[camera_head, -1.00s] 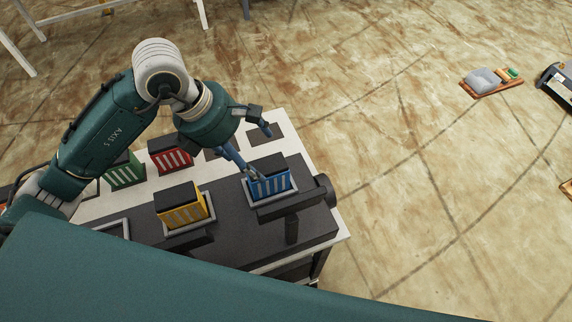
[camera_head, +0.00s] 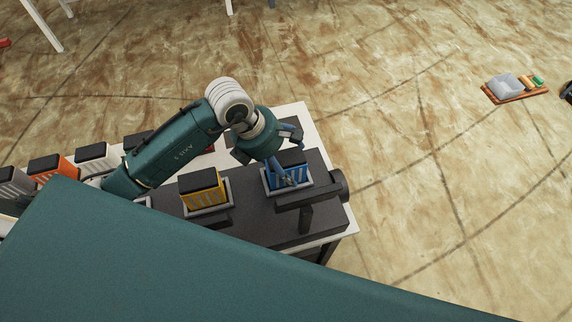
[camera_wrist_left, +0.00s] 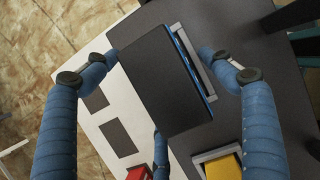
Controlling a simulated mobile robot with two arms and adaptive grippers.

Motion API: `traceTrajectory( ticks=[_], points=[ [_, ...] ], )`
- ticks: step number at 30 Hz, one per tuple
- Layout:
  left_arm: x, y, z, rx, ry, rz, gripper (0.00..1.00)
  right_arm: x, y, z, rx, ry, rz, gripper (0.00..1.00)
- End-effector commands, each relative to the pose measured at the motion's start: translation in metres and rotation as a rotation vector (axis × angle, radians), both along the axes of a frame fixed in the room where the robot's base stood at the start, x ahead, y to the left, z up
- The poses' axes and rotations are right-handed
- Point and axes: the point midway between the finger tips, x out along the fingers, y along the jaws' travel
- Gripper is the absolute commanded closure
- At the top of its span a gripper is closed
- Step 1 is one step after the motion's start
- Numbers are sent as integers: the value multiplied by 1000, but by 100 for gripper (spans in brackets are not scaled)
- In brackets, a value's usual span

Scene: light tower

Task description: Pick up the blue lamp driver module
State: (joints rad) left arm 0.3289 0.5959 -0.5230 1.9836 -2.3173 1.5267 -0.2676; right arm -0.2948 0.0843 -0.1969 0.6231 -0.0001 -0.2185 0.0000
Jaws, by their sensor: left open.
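The blue lamp driver module (camera_head: 299,178) stands upright in a grey-framed slot at the right end of the dark bench panel (camera_head: 255,215). In the left wrist view its dark top (camera_wrist_left: 160,90) fills the middle, with a blue edge along its right side. My left gripper (camera_head: 275,158) is open over the module. In the left wrist view the blue fingers of this gripper (camera_wrist_left: 158,70) stand apart on either side of the module, with a third finger below. I cannot tell whether any finger touches it. My right gripper does not show.
A yellow module (camera_head: 200,190) stands in the slot to the left. Orange (camera_head: 50,168), white (camera_head: 95,158) and grey (camera_head: 12,185) modules stand farther left. A red module (camera_wrist_left: 138,173) shows low in the wrist view. Open floor lies right of the bench.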

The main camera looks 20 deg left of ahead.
Motion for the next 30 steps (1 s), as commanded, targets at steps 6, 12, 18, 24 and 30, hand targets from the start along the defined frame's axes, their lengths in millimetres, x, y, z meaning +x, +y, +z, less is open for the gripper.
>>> traceTrajectory(
  ticks=[6, 12, 18, 24, 30],
  points=[
    [0, 0, 0, 0, 0, 0, 44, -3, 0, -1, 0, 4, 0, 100],
    [0, 0, 0, -1, -1, 0, 83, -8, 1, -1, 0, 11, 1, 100],
    [1, -1, 2, -3, -3, -1, 88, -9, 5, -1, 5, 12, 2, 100],
    [2, -1, 8, -4, -6, -1, 88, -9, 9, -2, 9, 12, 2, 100],
    [2, -1, 31, -3, -10, -1, 88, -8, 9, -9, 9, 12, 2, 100]
  ],
)
